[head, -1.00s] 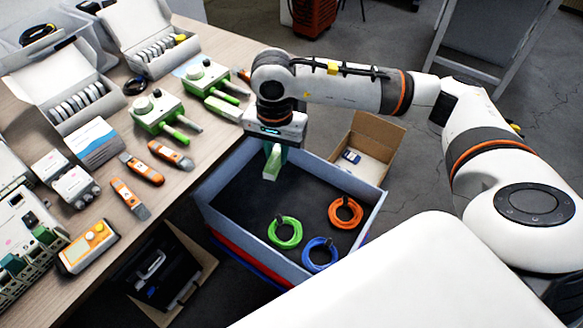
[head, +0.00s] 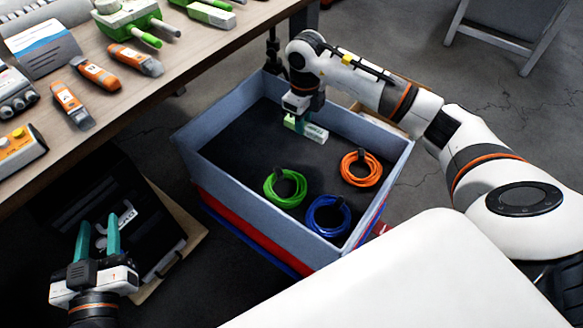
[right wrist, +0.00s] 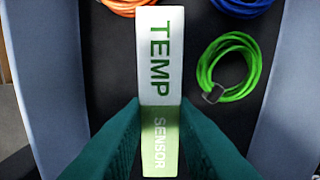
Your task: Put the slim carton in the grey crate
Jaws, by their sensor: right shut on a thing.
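The slim carton (head: 314,133), white and green, is in my right gripper (head: 298,121), inside the grey crate (head: 240,203) near its far wall. In the right wrist view the carton (right wrist: 160,55) reads "TEMP SENSOR", and the teal fingers of my right gripper (right wrist: 161,108) press on both its sides. I cannot tell whether the carton touches the crate floor. My left gripper (head: 98,222) is open and empty at the lower left, away from the crate.
The crate holds a green cable coil (head: 285,187), a blue coil (head: 328,215) and an orange coil (head: 361,168). The crate stands on red and blue crates. A workbench (head: 165,85) with tools is at upper left. A black case (head: 165,255) lies open below it.

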